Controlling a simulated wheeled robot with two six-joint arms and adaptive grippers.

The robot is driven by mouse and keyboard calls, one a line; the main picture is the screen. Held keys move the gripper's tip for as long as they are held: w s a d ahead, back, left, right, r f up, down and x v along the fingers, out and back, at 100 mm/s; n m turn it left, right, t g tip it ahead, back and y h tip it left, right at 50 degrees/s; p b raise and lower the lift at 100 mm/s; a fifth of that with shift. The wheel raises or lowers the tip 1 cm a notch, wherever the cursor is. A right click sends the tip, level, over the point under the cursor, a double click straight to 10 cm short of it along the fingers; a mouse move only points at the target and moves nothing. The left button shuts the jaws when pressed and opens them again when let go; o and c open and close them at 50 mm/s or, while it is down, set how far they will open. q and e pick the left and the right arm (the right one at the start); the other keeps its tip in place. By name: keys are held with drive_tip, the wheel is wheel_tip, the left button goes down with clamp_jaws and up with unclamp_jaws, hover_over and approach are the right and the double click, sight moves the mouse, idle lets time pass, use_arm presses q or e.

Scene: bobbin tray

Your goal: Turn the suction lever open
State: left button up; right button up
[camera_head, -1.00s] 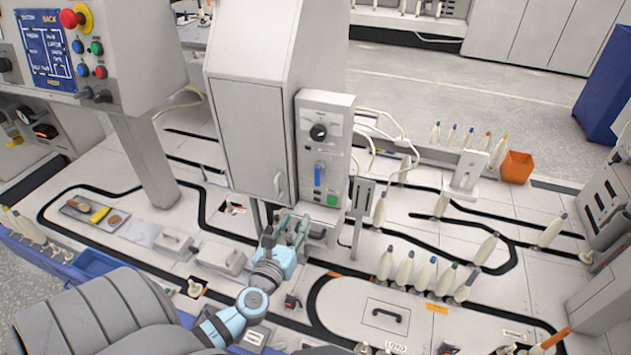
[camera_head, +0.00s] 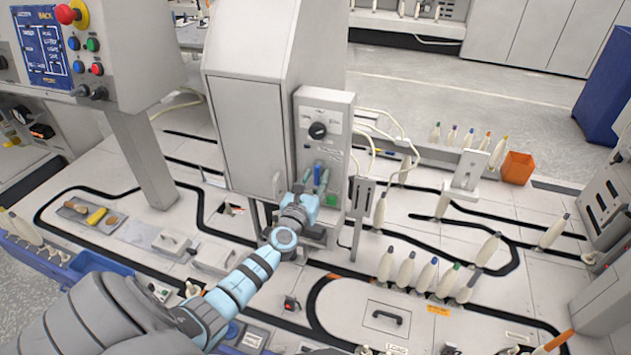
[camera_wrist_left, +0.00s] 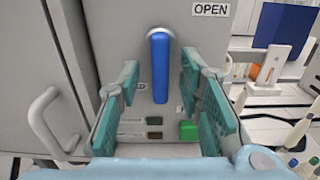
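The suction lever (camera_wrist_left: 159,65) is a blue bar on the grey front panel. It hangs straight down from its pivot in the left wrist view. An OPEN label (camera_wrist_left: 210,9) is to its upper right; another label, below left, is mostly hidden by a finger. My left gripper (camera_head: 315,181) is open at the panel, its teal fingers to the left and right of the lever, with gaps visible on both sides. In the head view, the lever (camera_head: 317,171) is partly covered by the fingers. My right gripper is not in view.
A green button (camera_wrist_left: 188,130) sits below the lever, close to the right finger. A door handle (camera_wrist_left: 50,120) is at the left. The control box (camera_head: 325,109) has a black knob (camera_head: 318,130) above the lever. A grey bracket (camera_head: 361,205) stands just right of the box.

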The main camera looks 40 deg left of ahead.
sight(329, 167)
use_arm(q)
drive_tip(key=shift+d, duration=0.1)
clamp_jaws()
drive_tip(key=shift+n, duration=0.3)
drive_tip(key=shift+w+d+n+b, duration=0.1)
drive_tip(key=shift+d+n+b, duration=0.1)
drive_tip(key=shift+n, duration=0.35)
drive_tip(key=shift+d+n+b, duration=0.1)
drive_tip(key=shift+n+b, duration=0.1)
drive_tip(key=shift+n, duration=0.35)
drive_tip(key=n, duration=0.5)
drive_tip(key=d+r+n+b, duration=0.1)
drive_tip(key=n, duration=0.4)
drive_tip(key=d+r+n+b, duration=0.1)
drive_tip(key=n, duration=0.4)
drive_tip(key=shift+w, duration=0.25)
drive_tip(key=shift+r+n, duration=0.1)
drive_tip(key=shift+n, duration=0.2)
